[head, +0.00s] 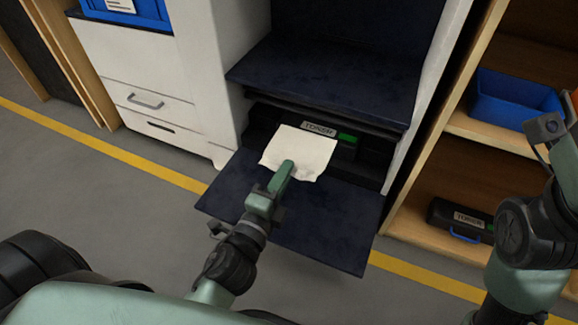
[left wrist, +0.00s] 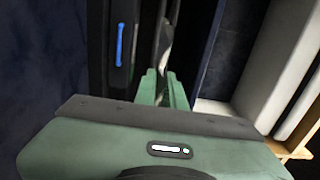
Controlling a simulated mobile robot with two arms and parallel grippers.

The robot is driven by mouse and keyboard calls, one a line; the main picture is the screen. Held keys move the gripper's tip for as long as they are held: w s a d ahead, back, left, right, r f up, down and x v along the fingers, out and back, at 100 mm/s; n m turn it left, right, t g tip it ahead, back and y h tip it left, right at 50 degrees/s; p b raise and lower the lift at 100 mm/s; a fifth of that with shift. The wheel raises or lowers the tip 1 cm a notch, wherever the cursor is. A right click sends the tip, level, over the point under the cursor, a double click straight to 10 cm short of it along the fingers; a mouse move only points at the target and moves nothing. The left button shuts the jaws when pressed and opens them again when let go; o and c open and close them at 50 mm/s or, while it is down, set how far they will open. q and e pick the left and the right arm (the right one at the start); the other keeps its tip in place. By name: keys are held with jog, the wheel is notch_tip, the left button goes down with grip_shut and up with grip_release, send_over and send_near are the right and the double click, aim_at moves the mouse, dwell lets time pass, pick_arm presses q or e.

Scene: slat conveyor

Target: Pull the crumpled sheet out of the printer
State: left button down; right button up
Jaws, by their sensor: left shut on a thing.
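The crumpled sheet (head: 302,148) is cream-white with a ragged near edge. In the head view it lies across the front of the printer's open lower bay, over the lowered dark flap (head: 325,225). My left gripper (head: 286,168) is shut on the sheet's near edge. In the left wrist view the gripper's green fingers (left wrist: 162,88) are together, with a pale strip of the sheet (left wrist: 167,42) beyond them. A dark toner unit (head: 318,130) with a green tab is in the bay, partly hidden by the sheet. My right arm is at the right edge; its fingertips are out of view.
A wooden shelf at right holds a blue bin (head: 512,97) and a black toner box (head: 455,216). A white drawer cabinet (head: 140,75) with a blue crate (head: 128,10) stands at left. The floor (head: 100,190) in front is clear, with a yellow line.

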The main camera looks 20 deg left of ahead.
pick_arm(q)
jog(key=s+b, duration=0.1)
jog(key=s, duration=0.2)
jog(key=shift+s, duration=0.35)
jog(key=shift+r, duration=0.15)
